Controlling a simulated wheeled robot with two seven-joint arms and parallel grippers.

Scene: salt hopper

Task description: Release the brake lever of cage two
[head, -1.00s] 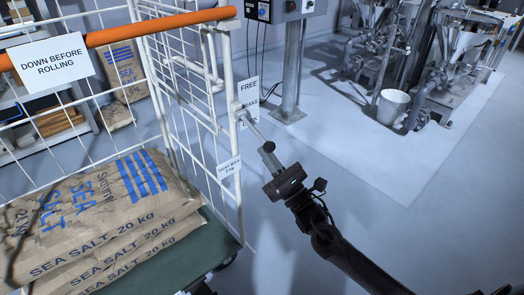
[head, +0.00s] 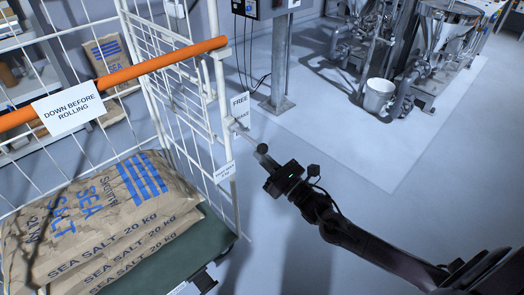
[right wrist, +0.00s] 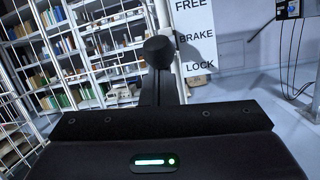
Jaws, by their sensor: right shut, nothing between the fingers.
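The brake lever (head: 243,134) is a thin pale rod with a black ball knob (head: 262,148), sticking out from the white corner post of a wire cage (head: 222,120). A FREE / BRAKE / LOCK label (head: 240,104) is behind it, partly hidden. My right gripper (head: 267,161) is shut and empty, right by the knob; I cannot tell whether they touch. In the right wrist view the knob (right wrist: 158,52) stands above the dark fingers (right wrist: 160,90), left of the label (right wrist: 195,40), whose FREE is at the top and LOCK at the bottom. My left gripper is not in view.
An orange bar (head: 160,66) with a DOWN BEFORE ROLLING sign (head: 69,108) crosses the cage. Stacked sea salt sacks (head: 110,215) lie inside. A grey pillar (head: 282,60), white bucket (head: 378,95) and machines (head: 440,45) stand behind. The floor right of the cage is clear.

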